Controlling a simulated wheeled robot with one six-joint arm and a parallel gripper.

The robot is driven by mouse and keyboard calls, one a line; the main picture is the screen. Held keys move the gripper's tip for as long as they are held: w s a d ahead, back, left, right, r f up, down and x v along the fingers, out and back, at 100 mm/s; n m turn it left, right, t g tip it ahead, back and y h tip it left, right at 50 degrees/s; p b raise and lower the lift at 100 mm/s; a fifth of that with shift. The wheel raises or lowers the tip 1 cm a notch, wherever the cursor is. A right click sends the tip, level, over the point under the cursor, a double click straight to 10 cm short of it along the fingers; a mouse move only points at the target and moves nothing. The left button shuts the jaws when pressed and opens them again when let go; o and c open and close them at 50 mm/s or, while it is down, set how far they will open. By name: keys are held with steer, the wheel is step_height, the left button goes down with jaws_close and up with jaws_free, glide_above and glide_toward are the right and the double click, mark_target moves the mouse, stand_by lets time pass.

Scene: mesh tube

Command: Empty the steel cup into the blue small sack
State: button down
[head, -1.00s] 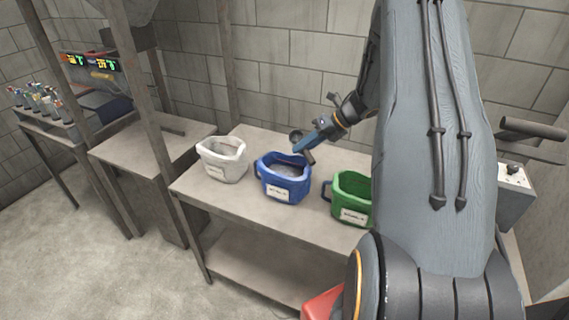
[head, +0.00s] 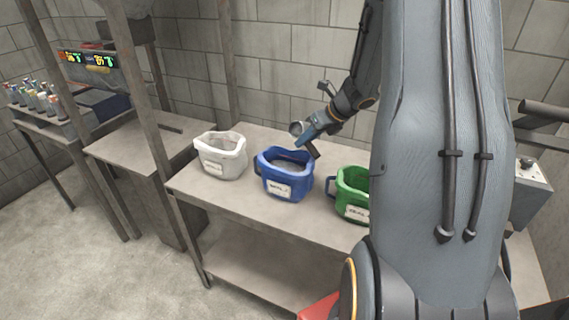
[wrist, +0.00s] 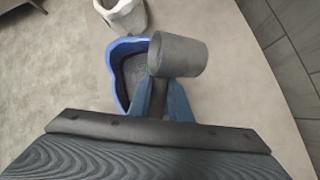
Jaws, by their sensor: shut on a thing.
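The blue small sack (head: 283,180) stands open on the table between a white sack and a green sack. Grey contents show inside it in the wrist view (wrist: 133,75). My gripper (head: 304,136) is above the back right of the blue sack's opening. It is shut on the steel cup (head: 296,128), which also shows in the wrist view (wrist: 178,55) as a grey cylinder lying tilted on its side at the sack's right rim. The inside of the cup is hidden, so I cannot tell what it holds.
The white sack (head: 220,158) stands left of the blue one, and the green sack (head: 351,196) stands to the right, partly behind my arm. The table (head: 235,198) is clear in front. A rack of bottles (head: 38,98) and a lit display (head: 88,60) are far left.

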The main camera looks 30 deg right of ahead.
steer(key=shift+n+t+h+b, duration=0.3)
steer(key=shift+h+b, duration=0.4)
steer(key=shift+b, duration=1.55)
steer(key=b, duration=0.2)
steer(key=a+h+b, duration=0.1)
steer(key=b, duration=0.2)
steer(key=shift+s+a+r+n+t+h, duration=0.2)
steer(key=shift+s+r+n+t+h, duration=0.1)
steer(key=shift+s+t, duration=0.1)
steer(key=b, duration=0.3)
steer(key=shift+w+a+f+h, duration=0.1)
steer(key=shift+f+h, duration=0.05)
steer(key=shift+h, duration=0.15)
steer(key=shift+t+b, duration=0.3)
steer(key=shift+b, duration=0.4)
steer(key=n+h+b, duration=0.1)
steer(key=b, duration=0.4)
steer(key=shift+f+t, duration=0.3)
steer(key=shift+f, duration=0.05)
